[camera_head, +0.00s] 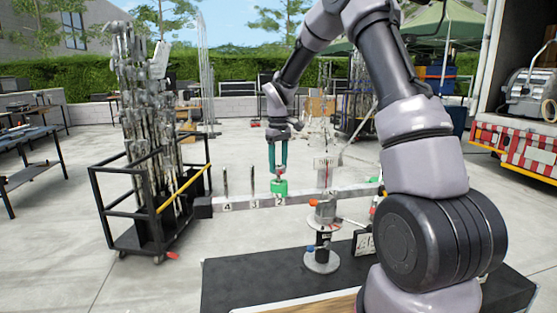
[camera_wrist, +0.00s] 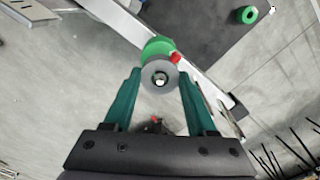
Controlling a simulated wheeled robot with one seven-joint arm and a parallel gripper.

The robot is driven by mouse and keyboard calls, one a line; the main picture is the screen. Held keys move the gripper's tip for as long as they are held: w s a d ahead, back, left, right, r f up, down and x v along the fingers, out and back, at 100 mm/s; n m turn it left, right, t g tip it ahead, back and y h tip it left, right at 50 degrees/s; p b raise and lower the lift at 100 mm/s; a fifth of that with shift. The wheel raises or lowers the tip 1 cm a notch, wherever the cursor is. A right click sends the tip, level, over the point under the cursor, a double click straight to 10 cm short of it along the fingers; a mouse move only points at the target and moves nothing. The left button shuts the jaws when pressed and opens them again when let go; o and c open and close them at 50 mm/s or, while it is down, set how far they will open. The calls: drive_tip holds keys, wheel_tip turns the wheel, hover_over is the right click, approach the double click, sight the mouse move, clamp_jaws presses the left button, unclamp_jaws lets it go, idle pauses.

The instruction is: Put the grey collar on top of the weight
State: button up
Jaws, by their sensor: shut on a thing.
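The grey collar (camera_wrist: 158,82) is a grey ring with a pale round centre and a small red part at its edge. My gripper (camera_wrist: 160,72) is shut on it, with a teal finger on each side. The green weight (camera_wrist: 154,46) shows partly behind the collar in the wrist view. In the head view the green weight (camera_head: 279,188) sits at the rail by the mark 2, and my gripper (camera_head: 278,172) points straight down just above it. The collar is hard to make out there. I cannot tell whether collar and weight touch.
The pale rail (camera_head: 240,202) carries upright pegs (camera_head: 252,180) left of the weight. A metal stand (camera_head: 323,245) rises from the black platform (camera_head: 235,285). A black cart (camera_head: 155,215) with poles stands left. Another green ring (camera_wrist: 249,14) lies on the dark surface.

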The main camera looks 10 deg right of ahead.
drive_tip(key=shift+f, duration=1.45)
drive_tip(key=o, duration=1)
drive_tip(key=shift+o, duration=0.2)
wheel_tip(320, 180, up, 11)
drive_tip(key=shift+f, duration=0.15)
